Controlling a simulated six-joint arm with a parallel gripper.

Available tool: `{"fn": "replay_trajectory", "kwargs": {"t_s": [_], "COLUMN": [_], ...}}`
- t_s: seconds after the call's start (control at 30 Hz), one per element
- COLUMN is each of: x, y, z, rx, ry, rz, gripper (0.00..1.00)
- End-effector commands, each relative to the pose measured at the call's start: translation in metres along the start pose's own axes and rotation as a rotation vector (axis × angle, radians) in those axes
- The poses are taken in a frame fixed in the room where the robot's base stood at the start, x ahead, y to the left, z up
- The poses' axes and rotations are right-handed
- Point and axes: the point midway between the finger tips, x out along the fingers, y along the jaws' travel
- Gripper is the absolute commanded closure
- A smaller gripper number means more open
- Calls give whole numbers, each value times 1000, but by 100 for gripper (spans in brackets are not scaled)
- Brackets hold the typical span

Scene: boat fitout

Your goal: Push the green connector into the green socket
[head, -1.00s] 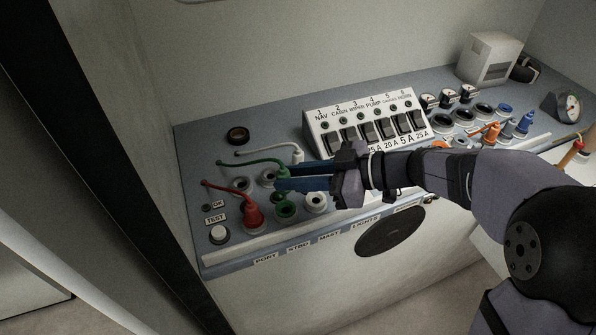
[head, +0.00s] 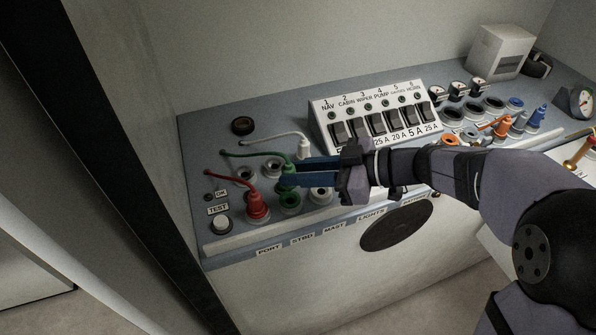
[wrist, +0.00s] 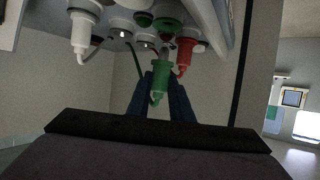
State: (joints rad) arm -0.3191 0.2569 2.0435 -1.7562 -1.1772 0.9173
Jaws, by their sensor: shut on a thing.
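My gripper (head: 290,174) is shut on the green connector (head: 288,169), which hangs above the console with its green cable trailing left. In the wrist view the green connector (wrist: 160,75) sits at the tips of my blue fingers, apart from the sockets. The green socket (head: 290,201) is in the front row, just in front of and below the connector. It appears as a green ring in the wrist view (wrist: 166,22). My fingers partly hide the connector in the head view.
A red connector (head: 257,206) with its cable stands seated left of the green socket. A white connector (head: 304,148) stands behind my fingers. An empty socket (head: 321,194) lies right of the green one. The breaker panel (head: 372,122) rises behind my gripper.

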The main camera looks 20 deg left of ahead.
Motion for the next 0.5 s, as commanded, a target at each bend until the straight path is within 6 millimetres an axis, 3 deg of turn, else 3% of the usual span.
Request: {"fn": "replay_trajectory", "kwargs": {"t_s": [0.5], "x": [6], "y": [0], "z": [15], "rx": [-2], "ry": [1], "rz": [0], "gripper": [100]}}
